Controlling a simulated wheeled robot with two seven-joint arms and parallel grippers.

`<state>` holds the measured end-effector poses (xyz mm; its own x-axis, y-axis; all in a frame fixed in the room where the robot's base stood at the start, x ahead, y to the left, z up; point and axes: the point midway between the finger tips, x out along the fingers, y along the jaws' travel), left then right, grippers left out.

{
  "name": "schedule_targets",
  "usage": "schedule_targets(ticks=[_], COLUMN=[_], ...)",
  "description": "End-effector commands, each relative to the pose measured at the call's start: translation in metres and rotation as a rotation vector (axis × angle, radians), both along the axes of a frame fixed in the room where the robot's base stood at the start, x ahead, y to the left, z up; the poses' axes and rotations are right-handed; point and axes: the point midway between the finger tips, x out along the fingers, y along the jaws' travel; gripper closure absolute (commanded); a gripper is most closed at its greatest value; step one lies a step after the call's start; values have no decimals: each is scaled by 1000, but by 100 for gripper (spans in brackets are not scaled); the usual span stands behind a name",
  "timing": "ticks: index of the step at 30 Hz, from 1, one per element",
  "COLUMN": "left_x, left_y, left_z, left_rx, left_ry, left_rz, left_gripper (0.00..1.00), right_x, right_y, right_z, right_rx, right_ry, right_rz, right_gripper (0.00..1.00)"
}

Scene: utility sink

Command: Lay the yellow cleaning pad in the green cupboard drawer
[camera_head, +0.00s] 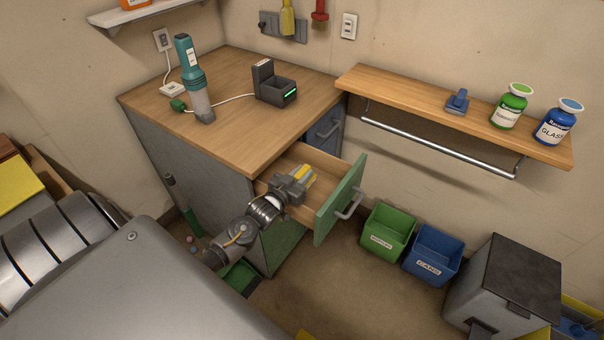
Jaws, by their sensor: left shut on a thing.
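The green cupboard drawer (340,200) is pulled open below the wooden countertop, with its green front and grey handle facing right. My left gripper (302,178) reaches over the drawer opening from the lower left. It is shut on the yellow cleaning pad (309,171), of which only a small part shows between the fingers. The pad is over or inside the drawer; I cannot tell whether it touches the bottom. The arm hides part of the drawer. My right gripper is not in view.
A teal handheld vacuum (188,70) and a black charging dock (272,85) stand on the countertop (225,130). A wooden shelf (420,92) with bottles is on the wall. Green (387,230) and blue (432,254) bins stand on the floor right of the drawer.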

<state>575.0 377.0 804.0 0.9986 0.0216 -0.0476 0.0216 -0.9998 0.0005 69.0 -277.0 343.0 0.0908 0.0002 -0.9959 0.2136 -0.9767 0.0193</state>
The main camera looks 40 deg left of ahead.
Motion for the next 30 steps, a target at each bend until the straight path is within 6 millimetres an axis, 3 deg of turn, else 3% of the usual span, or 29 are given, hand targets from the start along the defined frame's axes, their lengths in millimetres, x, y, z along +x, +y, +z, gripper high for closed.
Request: schedule_targets(ticks=[3,4,8,17,21,30], left_x=[0,0,-1,-1,-1,-66], left_y=[0,0,0,-1,0,-2], left_z=[-2,-2,-3,-2,13,11], left_rx=[-2,-2,-2,-3,-2,-1], left_ry=[3,4,5,7,4,7], left_rz=[0,0,0,-1,-1,-1], left_gripper=[100,73,56,55,55,55], right_x=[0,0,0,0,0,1], right_y=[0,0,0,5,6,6], right_z=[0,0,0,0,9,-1], right_rx=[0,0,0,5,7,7], right_ry=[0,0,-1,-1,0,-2], right_rz=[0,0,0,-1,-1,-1], right_gripper=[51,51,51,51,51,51])
